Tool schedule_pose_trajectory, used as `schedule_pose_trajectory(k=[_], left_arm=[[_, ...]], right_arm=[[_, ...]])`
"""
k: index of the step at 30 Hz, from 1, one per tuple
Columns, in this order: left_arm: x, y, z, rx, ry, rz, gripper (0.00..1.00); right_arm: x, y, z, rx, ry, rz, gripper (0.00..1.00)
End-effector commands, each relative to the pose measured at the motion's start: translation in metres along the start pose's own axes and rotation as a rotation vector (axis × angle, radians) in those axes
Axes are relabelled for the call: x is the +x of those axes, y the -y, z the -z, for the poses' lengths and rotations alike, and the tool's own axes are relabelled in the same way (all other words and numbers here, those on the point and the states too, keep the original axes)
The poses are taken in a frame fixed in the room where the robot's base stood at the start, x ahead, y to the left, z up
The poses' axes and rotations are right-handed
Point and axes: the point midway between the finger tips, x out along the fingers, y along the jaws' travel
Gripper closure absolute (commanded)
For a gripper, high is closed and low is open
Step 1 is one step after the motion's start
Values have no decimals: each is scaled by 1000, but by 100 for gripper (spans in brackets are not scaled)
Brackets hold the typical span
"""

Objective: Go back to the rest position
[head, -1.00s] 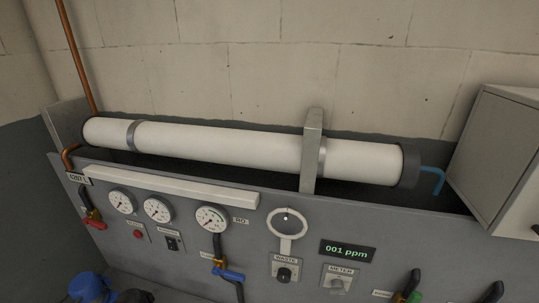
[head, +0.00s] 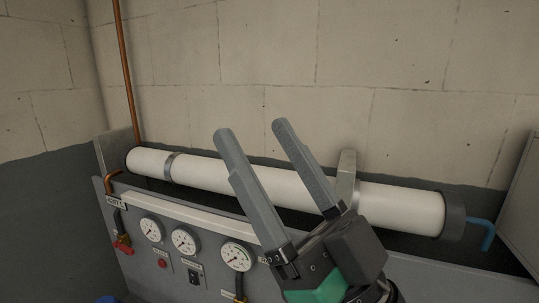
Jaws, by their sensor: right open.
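My right gripper (head: 249,131) is in the middle of the head view, its two grey fingers pointing up and a little left. The fingers are spread apart with nothing between them. It stands in front of a long white cylinder (head: 400,205) and hides part of it and of the panel below. I cannot tell whether the gripper touches the cylinder. My left gripper is not in view.
The white cylinder lies in a grey trough with a metal bracket (head: 347,176) across it. Gauges (head: 185,242) and a red-handled valve (head: 122,245) sit on the front panel. A copper pipe (head: 127,70) rises at left. A blue pipe (head: 487,232) leaves the cylinder's right end.

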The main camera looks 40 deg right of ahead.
Motion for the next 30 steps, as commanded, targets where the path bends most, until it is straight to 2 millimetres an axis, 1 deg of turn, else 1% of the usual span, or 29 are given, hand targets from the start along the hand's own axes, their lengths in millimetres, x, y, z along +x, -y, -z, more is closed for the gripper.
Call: schedule_pose_trajectory(k=[1,2,8,10,13,16,18,19,24,30], left_arm=[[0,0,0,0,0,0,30],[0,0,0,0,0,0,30],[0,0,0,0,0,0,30],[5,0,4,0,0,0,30],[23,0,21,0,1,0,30],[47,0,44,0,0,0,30],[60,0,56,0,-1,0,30],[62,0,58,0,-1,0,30],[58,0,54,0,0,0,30],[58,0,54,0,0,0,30]], right_arm=[[0,1,7,0,-16,3,30],[0,2,8,0,-19,3,30],[0,1,7,0,-16,2,30],[5,1,11,0,-15,2,30],[23,1,27,0,-14,2,30],[47,1,50,0,-14,2,30],[60,1,62,0,-14,2,30],[62,1,64,0,-14,2,30],[58,1,60,0,-13,2,30],[58,1,60,0,-13,2,30]])
